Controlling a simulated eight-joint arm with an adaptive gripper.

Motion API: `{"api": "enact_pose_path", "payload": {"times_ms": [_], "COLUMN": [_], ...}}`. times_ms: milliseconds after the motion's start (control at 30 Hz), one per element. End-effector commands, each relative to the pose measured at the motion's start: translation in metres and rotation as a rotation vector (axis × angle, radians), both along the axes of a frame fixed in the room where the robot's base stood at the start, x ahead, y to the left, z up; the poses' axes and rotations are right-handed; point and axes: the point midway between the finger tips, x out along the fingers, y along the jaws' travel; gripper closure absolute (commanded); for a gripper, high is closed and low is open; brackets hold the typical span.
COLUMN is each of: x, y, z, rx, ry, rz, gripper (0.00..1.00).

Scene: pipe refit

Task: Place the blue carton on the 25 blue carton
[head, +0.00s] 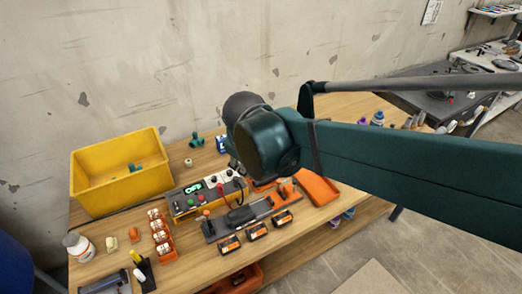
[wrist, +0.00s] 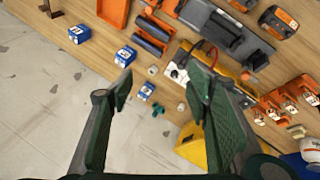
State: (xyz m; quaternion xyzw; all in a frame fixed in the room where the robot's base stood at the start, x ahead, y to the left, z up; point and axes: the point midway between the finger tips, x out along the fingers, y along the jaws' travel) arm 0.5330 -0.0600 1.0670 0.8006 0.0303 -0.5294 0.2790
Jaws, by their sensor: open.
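Three blue cartons with white labels show in the wrist view: one at upper left (wrist: 79,34), one right of it (wrist: 125,56), and one (wrist: 147,91) between my fingers in the picture. Their printed numbers are too small to read surely. My gripper (wrist: 158,88) is open and empty, with its fingers spread above the table and apart from the cartons. In the head view a blue carton (head: 221,144) shows at the left edge of my arm. My arm hides the other cartons and my fingers there.
A yellow bin (head: 120,172) stands at the back left. A control box (head: 205,196), orange trays (head: 318,187) and several orange-black battery packs (head: 257,231) crowd the table. Green fittings (wrist: 159,108) lie near the cartons. The wall is close behind the table (head: 335,103).

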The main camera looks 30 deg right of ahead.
Motion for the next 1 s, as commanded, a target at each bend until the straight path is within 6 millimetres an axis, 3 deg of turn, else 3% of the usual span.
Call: {"api": "enact_pose_path", "payload": {"times_ms": [1000], "x": [0.127], "y": [-0.065], "z": [-0.036], "rx": [-0.51], "ry": [0.347], "rz": [0.308], "gripper": [0.51]}}
